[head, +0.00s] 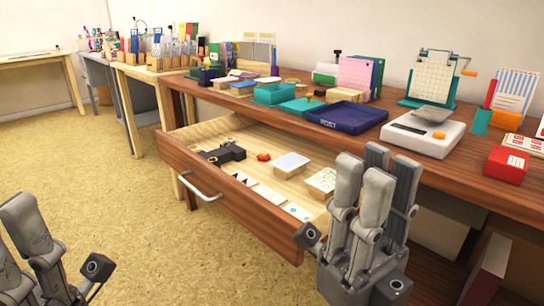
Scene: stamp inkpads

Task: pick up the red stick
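I cannot be sure which thing is the red stick. A narrow orange-red upright piece (490,95) stands at the back right of the wooden desk (452,180), beside a striped card stand. A small red object (263,156) lies in the open drawer (240,208); its shape is too small to make out. My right gripper (377,175) is in front of the desk at the drawer's right end, fingers up, spread and empty, apart from both red things. My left gripper (14,238) is at the lower left edge, partly cut off, fingers apart and empty over the floor.
The drawer also holds a black object (222,154) and pads. The desk bears a dark blue tray (346,118), a white scale (422,135), a red box (507,165) and a calendar stand (432,78). Other tables stand at the back left. The floor (120,215) at left is clear.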

